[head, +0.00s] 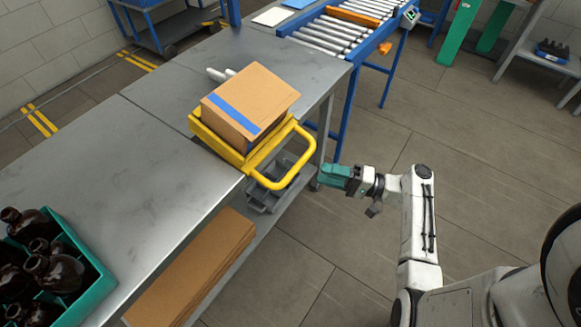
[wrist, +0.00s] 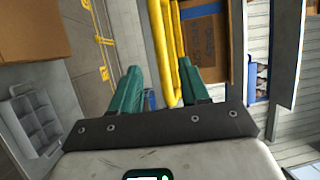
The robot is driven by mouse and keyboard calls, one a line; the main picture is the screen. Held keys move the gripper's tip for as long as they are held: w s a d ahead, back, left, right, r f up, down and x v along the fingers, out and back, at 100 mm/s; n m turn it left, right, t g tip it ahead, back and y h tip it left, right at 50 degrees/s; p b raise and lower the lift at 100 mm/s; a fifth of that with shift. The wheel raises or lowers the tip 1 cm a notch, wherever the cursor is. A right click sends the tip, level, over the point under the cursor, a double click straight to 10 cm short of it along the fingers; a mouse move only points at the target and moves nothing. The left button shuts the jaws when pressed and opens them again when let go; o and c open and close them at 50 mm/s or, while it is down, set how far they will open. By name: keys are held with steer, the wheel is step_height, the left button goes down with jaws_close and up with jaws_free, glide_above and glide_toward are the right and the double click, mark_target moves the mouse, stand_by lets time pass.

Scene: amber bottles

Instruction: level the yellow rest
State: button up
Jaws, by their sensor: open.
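The yellow rest (head: 213,142) is on the metal table at its right edge, with its looped handle (head: 286,180) sticking out past the edge. A cardboard box (head: 252,98) with a blue stripe sits in it. The box looks tilted; I cannot tell the rest's exact angle. My gripper (head: 335,178), with teal fingers, is to the right of the handle, apart from it in the head view. In the wrist view, my gripper (wrist: 160,86) is open, and the yellow bars (wrist: 168,50) show beyond and between the fingers, towards the right one. I see no contact.
The metal table (head: 95,150) has a teal crate (head: 95,285) of brown bottles at lower left. Flat cardboard (head: 195,265) and a grey divided tray (head: 265,197) are below the tabletop. A roller conveyor (head: 320,38) stands behind. The floor right of the table is open.

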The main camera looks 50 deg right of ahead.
steer(key=p+x, duration=0.2)
steer(key=x, duration=0.8)
steer(key=shift+w, duration=0.35)
steer(key=shift+a, duration=0.15)
steer(key=shift+c, duration=0.3)
jaws_close()
